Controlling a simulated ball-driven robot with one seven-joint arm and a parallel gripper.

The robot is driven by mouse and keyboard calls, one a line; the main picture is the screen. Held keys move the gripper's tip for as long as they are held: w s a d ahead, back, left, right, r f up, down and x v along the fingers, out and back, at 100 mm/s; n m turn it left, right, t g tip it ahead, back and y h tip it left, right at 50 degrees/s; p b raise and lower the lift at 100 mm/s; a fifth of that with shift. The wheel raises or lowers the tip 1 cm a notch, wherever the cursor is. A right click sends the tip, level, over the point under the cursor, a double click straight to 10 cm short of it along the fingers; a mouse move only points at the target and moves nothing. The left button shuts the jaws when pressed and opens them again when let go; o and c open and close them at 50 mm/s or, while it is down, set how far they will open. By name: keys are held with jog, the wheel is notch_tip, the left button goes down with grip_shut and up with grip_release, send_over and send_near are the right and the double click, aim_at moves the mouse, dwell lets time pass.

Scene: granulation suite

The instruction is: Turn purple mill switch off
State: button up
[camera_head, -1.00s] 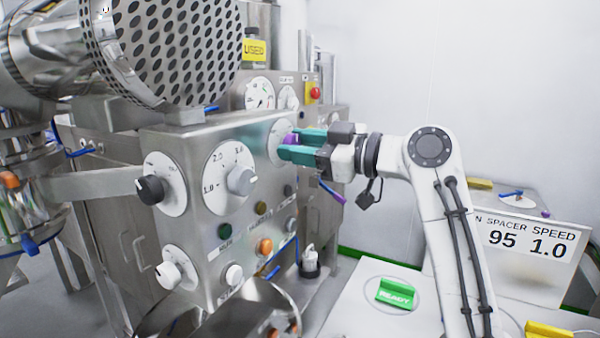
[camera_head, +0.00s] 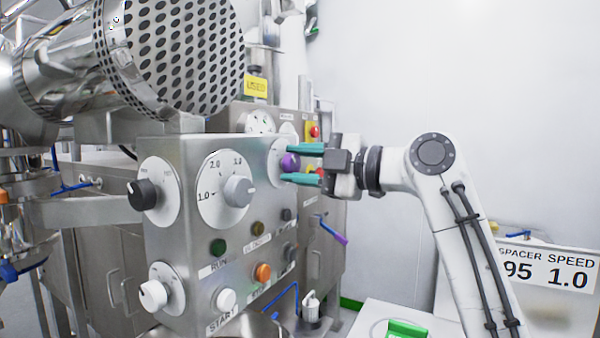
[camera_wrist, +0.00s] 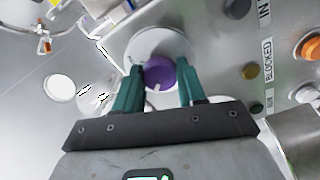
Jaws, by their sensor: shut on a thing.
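The purple mill switch (camera_head: 290,162) is a round knob on a white dial (camera_head: 276,150) at the right end of the steel control panel (camera_head: 180,225). My gripper (camera_head: 303,164) reaches it from the right, with one teal finger above the knob and one below. In the wrist view my gripper (camera_wrist: 160,88) has a finger on each side of the purple switch (camera_wrist: 159,72) and is shut on it. A short white mark shows on the knob's near edge. The dial's lettering is too small to read.
A grey knob (camera_head: 238,191) and a black knob (camera_head: 142,194) sit left on the panel. Green (camera_head: 218,247) and orange (camera_head: 263,272) buttons lie below. A perforated steel drum (camera_head: 180,55) overhangs the panel.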

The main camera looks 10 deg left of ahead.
jog(key=shift+f+n, duration=0.1)
jog(key=shift+n, duration=0.3)
jog(key=o, duration=1.1)
jog(key=v, duration=1)
jog(key=shift+s+d+b, duration=0.15)
jog(key=shift+d+b, duration=0.25)
